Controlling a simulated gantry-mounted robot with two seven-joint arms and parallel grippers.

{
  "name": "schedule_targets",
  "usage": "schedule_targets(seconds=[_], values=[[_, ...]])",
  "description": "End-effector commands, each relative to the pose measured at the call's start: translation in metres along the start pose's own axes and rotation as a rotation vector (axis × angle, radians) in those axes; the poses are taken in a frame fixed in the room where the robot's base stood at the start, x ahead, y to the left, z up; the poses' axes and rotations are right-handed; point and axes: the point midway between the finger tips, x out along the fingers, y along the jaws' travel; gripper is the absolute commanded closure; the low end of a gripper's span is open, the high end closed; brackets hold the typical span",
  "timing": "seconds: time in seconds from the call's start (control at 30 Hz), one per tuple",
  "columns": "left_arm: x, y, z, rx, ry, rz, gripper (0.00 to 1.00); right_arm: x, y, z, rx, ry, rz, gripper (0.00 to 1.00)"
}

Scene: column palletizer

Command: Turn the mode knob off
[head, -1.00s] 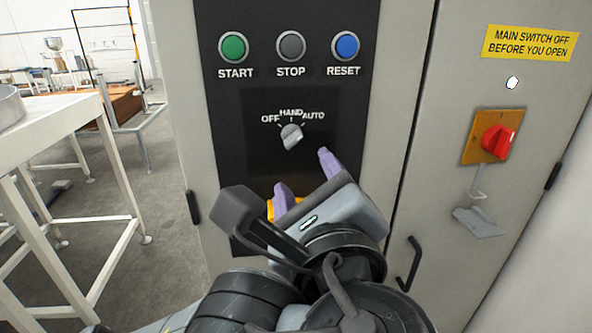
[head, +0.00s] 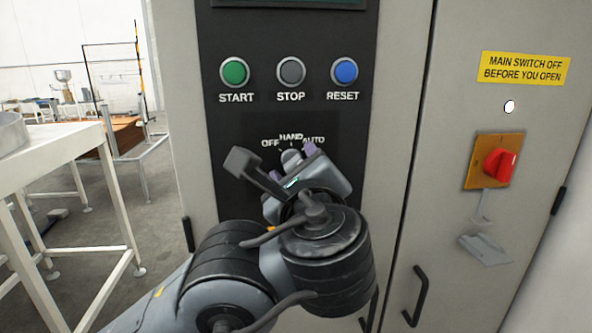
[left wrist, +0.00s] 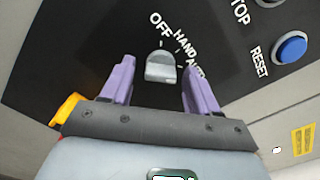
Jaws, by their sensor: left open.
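The mode knob (head: 290,158) is a small grey selector on the black panel, below the labels OFF, HAND and AUTO. In the head view my left gripper (head: 292,163) is in front of it and partly covers it. In the left wrist view the knob (left wrist: 161,67) lies between the two purple fingertips of the open left gripper (left wrist: 157,74), with a visible gap on each side. I cannot tell for sure which label the knob points at. My right gripper is not in view.
Green START (head: 234,71), grey STOP (head: 290,71) and blue RESET (head: 344,71) buttons sit above the knob. A yellow part (left wrist: 68,108) shows beside the gripper. A red main switch (head: 499,164) is on the right door. A white table (head: 60,150) stands left.

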Motion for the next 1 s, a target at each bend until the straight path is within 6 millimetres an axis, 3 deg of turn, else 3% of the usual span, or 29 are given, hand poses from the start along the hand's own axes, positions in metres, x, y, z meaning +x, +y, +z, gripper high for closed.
schedule_targets(seconds=[0.27,0.63,1.0], values=[[0.0008,-0.0001,0.0001,0.000,0.000,0.000,0.41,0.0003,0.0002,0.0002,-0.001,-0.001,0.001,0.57],[0.0006,-0.0001,-0.0001,0.000,0.000,0.000,0.95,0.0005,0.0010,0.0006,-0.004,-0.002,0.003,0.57],[0.0005,0.0001,-0.0009,-0.067,0.001,0.000,0.96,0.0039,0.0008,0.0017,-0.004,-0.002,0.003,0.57]])
